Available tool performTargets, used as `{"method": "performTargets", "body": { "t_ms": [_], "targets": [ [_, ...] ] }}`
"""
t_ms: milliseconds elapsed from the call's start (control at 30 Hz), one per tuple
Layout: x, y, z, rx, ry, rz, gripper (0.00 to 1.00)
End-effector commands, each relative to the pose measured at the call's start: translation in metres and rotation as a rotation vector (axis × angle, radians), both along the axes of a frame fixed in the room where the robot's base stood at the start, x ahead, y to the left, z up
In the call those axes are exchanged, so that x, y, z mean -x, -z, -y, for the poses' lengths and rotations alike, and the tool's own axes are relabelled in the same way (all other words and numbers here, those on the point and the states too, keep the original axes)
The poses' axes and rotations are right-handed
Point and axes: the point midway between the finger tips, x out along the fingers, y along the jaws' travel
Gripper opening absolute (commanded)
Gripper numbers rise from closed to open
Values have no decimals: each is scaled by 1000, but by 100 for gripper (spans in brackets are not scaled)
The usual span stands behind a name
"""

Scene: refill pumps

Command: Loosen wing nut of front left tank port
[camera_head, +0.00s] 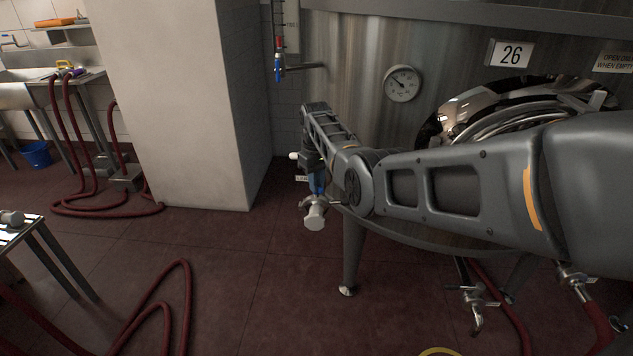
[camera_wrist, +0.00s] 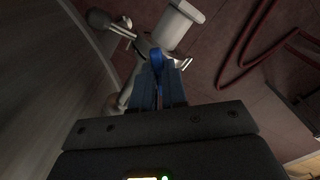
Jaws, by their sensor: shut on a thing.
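The front left tank port (camera_head: 314,216) shows at the tank's lower left as a pale metal stub with a flared end. In the wrist view the port (camera_wrist: 174,28) is a pale cylinder just beyond the fingertips, with a clamp around its neck. My gripper (camera_wrist: 157,62) has blue fingers, closed together at the clamp. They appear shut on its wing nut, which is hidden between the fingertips. In the head view my gripper (camera_head: 318,186) reaches down to the port from above and is partly covered by my arm.
The steel tank (camera_head: 345,60) with its gauge (camera_head: 402,84) fills the back right. A white pillar (camera_head: 195,100) stands left of it. Red hoses (camera_head: 185,300) lie on the floor at the left. Another valve (camera_head: 474,300) hangs lower right. A tank leg (camera_head: 351,255) stands near the port.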

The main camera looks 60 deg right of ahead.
Motion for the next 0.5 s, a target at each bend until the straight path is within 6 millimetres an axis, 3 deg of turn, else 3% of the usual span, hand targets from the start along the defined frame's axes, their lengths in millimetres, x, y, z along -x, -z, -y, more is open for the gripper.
{"method": "performTargets", "body": {
  "t_ms": [500],
  "targets": [
    [-1,-2,1,0,-483,3,0]
  ]
}}
